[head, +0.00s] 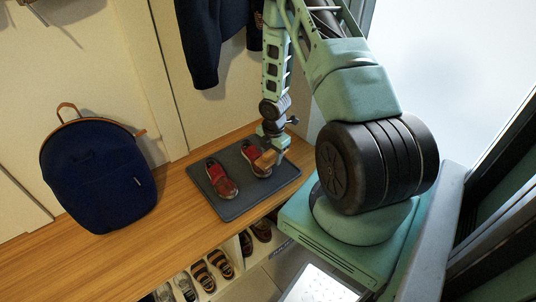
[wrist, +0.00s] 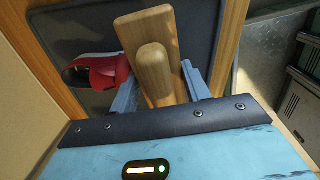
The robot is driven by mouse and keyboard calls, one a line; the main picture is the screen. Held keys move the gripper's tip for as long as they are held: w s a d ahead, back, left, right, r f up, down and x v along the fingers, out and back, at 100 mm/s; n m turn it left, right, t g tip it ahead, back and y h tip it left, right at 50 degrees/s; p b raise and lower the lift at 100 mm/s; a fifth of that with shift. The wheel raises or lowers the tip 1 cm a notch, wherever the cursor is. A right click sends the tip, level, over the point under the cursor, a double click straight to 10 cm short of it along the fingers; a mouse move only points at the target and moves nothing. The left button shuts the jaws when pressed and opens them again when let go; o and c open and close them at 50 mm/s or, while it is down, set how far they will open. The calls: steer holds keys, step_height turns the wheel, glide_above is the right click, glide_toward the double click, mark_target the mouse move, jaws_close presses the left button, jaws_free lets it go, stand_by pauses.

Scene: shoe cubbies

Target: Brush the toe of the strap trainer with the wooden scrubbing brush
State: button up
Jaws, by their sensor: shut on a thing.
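My gripper (head: 275,147) is shut on the wooden scrubbing brush (head: 265,160). In the wrist view the brush (wrist: 148,45) stands between the two blue-grey fingers, its rounded wooden handle facing the camera. A pair of red trainers stands on a dark grey mat (head: 232,207). The brush is right over the right-hand trainer (head: 256,168) and hides part of it; I cannot tell whether they touch. The left-hand trainer (head: 221,181) is clear of the gripper. One red trainer (wrist: 100,72) shows left of the brush in the wrist view. Bristles are hidden.
The mat lies on a wooden bench (head: 120,262). A navy backpack (head: 97,178) stands on the bench at the left. A dark jacket (head: 203,45) hangs behind. Sandals (head: 212,270) and brown shoes (head: 262,230) sit in cubbies below. The bench between backpack and mat is clear.

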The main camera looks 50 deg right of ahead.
mark_target(263, 159)
steer(key=shift+s+d, duration=0.15)
steer(key=shift+d, duration=0.35)
steer(key=shift+w+a+f+b, duration=0.15)
steer(key=shift+w+a, duration=0.1)
steer(key=shift+a, duration=0.5)
steer(key=shift+w+a+f+b, duration=0.1)
steer(key=shift+w+a+b, duration=0.15)
steer(key=shift+a, duration=0.45)
steer(key=shift+w+a+f+b, duration=0.1)
steer(key=shift+w+a, duration=0.2)
steer(key=shift+a, duration=0.45)
steer(key=shift+s+d+p, duration=0.25)
steer(key=shift+d+p, duration=0.05)
steer(key=shift+d, duration=0.3)
steer(key=shift+s+d+p, duration=0.2)
steer(key=shift+d+p, duration=0.05)
steer(key=shift+d, duration=0.3)
steer(key=r+p, duration=0.3)
steer(key=r, duration=0.1)
steer(key=r+p, duration=0.4)
steer(key=shift+s+a+p, duration=0.1)
steer(key=shift+s+p, duration=0.1)
steer(key=shift+p, duration=0.1)
steer(key=shift+f, duration=0.15)
